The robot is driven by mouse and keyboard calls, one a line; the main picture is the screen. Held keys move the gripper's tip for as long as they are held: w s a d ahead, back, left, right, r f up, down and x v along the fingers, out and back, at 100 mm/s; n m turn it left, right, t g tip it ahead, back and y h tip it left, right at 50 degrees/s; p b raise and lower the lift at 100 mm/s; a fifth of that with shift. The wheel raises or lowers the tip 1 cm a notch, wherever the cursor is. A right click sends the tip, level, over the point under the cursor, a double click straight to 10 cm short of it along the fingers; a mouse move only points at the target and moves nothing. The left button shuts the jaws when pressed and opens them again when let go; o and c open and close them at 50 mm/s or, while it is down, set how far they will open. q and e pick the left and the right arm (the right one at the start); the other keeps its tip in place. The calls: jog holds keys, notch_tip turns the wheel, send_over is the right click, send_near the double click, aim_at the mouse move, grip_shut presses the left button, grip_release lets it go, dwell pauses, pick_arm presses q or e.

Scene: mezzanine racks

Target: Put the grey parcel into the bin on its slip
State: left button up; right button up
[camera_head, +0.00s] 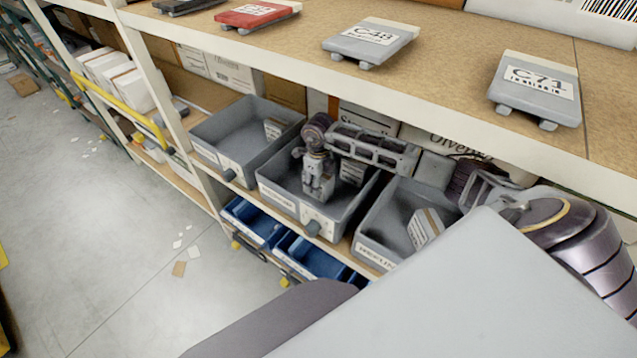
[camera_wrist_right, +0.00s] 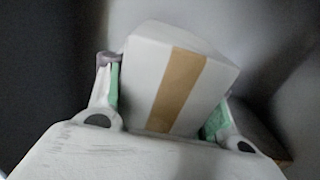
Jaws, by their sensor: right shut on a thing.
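My right gripper (camera_head: 318,188) comes in from the right under the upper shelf and points down into the middle grey bin (camera_head: 335,228). In the right wrist view its two green-padded fingers are shut on a pale grey parcel (camera_wrist_right: 207,98) with a tan tape strip. The parcel cannot be clearly picked out in the head view, and no readable slip shows on it. A left grey bin (camera_head: 205,146) and a right grey bin (camera_head: 375,245) stand beside the middle one. Their front labels are too small to read surely. My left gripper is not in view.
The upper shelf edge (camera_head: 250,58) runs close above my right arm. On that shelf lie grey plates marked C48 (camera_head: 385,37) and C71 (camera_head: 522,100) and a red plate (camera_head: 250,17). Blue bins (camera_head: 258,218) sit below. The floor at left has paper scraps.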

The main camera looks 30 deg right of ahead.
jog(key=o, duration=1.1)
jog(key=shift+c, duration=0.2)
jog(key=shift+o, duration=0.7)
jog(key=shift+r, duration=0.2)
notch_tip(320, 180, up, 6)
jog(key=shift+f+b, duration=0.1)
jog(key=shift+b, duration=0.2)
jog(key=shift+r, duration=0.75)
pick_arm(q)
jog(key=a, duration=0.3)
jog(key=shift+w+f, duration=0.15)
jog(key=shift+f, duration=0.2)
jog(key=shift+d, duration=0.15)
